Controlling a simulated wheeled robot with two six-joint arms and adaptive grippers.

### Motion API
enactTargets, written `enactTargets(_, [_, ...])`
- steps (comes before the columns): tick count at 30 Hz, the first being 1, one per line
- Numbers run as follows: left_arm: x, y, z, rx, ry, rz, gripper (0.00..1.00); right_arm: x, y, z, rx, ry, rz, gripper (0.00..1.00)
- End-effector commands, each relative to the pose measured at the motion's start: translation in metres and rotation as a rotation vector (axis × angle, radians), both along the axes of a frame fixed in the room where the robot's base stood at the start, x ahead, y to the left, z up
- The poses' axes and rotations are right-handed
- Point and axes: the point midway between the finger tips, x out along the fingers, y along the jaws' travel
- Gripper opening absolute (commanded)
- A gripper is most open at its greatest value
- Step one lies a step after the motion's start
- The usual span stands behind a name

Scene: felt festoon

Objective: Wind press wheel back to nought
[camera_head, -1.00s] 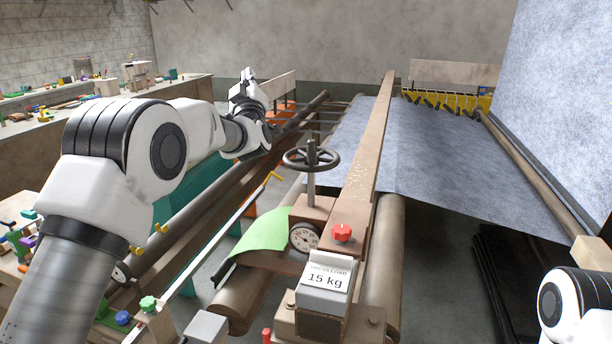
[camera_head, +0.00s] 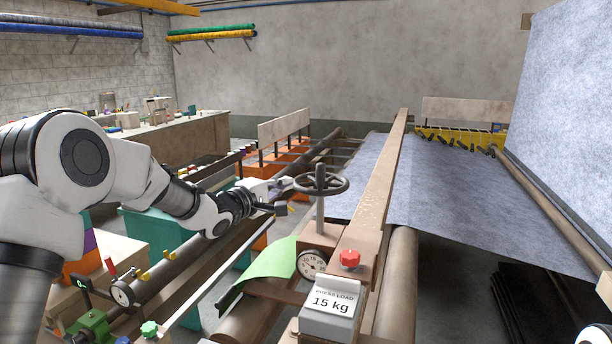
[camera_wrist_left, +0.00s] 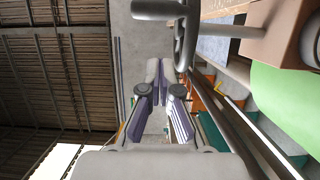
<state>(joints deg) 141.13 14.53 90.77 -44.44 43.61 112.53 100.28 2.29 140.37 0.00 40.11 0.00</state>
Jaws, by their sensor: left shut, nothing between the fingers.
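The press wheel (camera_head: 345,184) is a dark spoked handwheel lying level on an upright grey shaft (camera_head: 320,215). In the left wrist view the wheel (camera_wrist_left: 187,35) shows edge-on, with its shaft running right. Below it is a round white dial (camera_head: 311,264); its needle is too small to read. A sign (camera_head: 333,302) in front reads "PRESS LOAD 15 kg". My left gripper (camera_head: 286,195) is shut and empty, just left of the wheel's rim. Its fingers (camera_wrist_left: 166,92) in the left wrist view hold nothing and look apart from the rim. My right gripper is out of view.
A red knob (camera_head: 350,259) stands right of the dial. A green felt piece (camera_head: 272,262) lies left of it over a roller. A long wooden beam (camera_head: 385,185) runs back behind the wheel, beside a grey felt sheet (camera_head: 440,185). A workbench (camera_head: 180,140) stands at the back left.

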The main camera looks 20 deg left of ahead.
Motion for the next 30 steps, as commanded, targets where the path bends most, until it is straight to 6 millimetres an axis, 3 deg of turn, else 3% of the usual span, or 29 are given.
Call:
enactTargets(3, [0.025,-0.01,0.003,0.004,0.001,0.0,0.0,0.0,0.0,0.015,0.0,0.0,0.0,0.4])
enactTargets(10, [0.036,-0.041,0.001,0.001,0.001,-0.001,0.0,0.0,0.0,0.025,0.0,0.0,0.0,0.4])
enactTargets(30, [0.04,-0.048,0.0,0.001,0.001,0.028,0.0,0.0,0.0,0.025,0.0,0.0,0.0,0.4])
